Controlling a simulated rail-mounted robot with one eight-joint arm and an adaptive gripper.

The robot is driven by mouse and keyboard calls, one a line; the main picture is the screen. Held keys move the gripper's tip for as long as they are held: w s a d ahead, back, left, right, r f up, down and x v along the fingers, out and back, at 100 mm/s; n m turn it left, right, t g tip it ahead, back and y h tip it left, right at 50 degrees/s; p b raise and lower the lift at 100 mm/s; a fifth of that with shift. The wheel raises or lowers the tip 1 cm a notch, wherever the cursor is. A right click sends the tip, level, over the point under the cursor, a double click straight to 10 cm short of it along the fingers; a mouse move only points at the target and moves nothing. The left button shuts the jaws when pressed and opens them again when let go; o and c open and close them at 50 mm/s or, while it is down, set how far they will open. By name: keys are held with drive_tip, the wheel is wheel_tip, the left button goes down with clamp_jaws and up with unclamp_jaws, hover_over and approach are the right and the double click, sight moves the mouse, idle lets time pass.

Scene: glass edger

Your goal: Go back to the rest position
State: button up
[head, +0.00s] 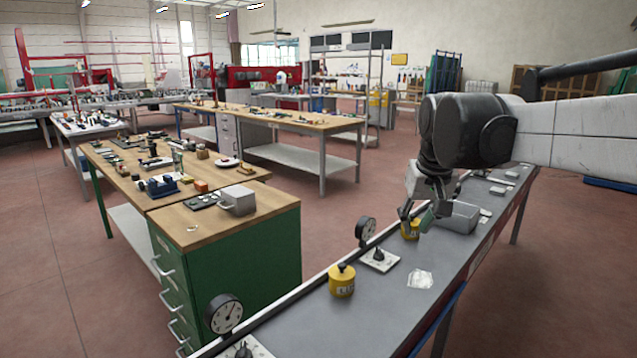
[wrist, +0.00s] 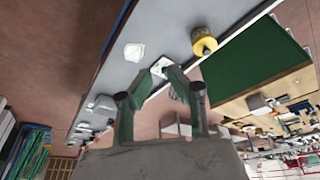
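My gripper (head: 424,212) hangs from the arm on the right of the head view, over the long grey-topped bench (head: 385,305). In the wrist view my gripper (wrist: 160,86) has its two green-padded fingers apart with nothing held between them. A yellow knob-topped piece (head: 410,229) shows just behind or below the fingers in the head view; I cannot tell the exact gap. A second yellow piece (head: 342,280) stands closer along the bench. A yellow piece (wrist: 204,40) shows beyond the fingers in the wrist view. No marker of a rest position is visible.
A grey box (head: 458,216) sits beside my gripper. Dial gauges (head: 366,231) stand along the bench edge near a white switch plate (head: 380,260) and a clear crumpled piece (head: 420,280). A green drawer cabinet (head: 240,250) stands left. Open floor (head: 330,215) lies between benches.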

drive_tip(key=s+f+t, duration=0.1)
drive_tip(key=s+f, duration=0.5)
drive_tip(key=s, duration=0.6)
drive_tip(key=s+f+t, duration=0.2)
drive_tip(key=s+f, duration=0.4)
drive_tip(key=s, duration=0.6)
drive_tip(key=shift+m, duration=0.3)
drive_tip(key=shift+s+f, duration=0.1)
